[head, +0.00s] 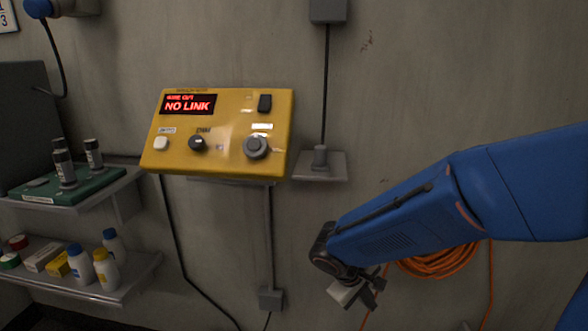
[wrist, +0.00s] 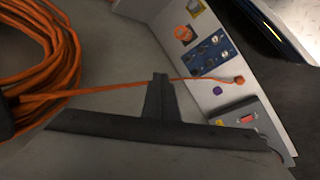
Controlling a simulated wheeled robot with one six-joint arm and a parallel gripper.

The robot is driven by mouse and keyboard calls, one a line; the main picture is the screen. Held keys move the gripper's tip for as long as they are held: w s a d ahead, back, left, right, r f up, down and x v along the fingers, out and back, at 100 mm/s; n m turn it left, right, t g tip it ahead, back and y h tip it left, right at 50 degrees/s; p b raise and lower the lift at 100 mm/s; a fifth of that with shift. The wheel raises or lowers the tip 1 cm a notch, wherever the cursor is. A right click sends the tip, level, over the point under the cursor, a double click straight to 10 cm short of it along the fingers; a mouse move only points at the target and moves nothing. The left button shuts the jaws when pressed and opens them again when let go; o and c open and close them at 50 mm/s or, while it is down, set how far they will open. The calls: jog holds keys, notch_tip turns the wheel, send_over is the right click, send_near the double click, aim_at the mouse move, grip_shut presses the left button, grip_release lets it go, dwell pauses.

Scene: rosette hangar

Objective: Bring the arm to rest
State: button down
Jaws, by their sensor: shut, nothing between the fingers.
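My blue arm (head: 400,215) reaches in from the right in the head view, bent downward at the wrist. My gripper (head: 371,301) hangs low in front of the wall, beside and left of an orange cable coil (head: 438,262). In the wrist view, my gripper (wrist: 160,78) shows as a dark narrow finger pair, shut together with nothing visible between them. An orange cable (wrist: 110,89) crosses the picture behind the fingertips; I cannot tell how far behind.
A yellow control box (head: 222,155) with a red "NO LINK" display is on the wall. The wrist view shows a pale panel (wrist: 205,100) with a blue plate (wrist: 209,53) and a grey box (wrist: 243,117).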

jog(key=s+d+r+m+y, duration=0.1)
jog(key=s+d+r+m, duration=0.1)
jog(key=s, duration=0.4)
jog(key=s+d+r+m+t+y, duration=0.1)
jog(key=s+d+r+m+y, duration=0.1)
jog(key=s+d+r, duration=0.2)
jog(key=s+d+r+m+t+y, duration=0.1)
jog(key=s+d+r+m+y, duration=0.1)
jog(key=s+r, duration=0.4)
jog(key=shift+s+d+r+m, duration=0.15)
jog(key=shift+s+d+m, duration=0.35)
jog(key=shift+s+d, duration=0.3)
jog(key=shift+a, duration=0.1)
dwell(1.5)
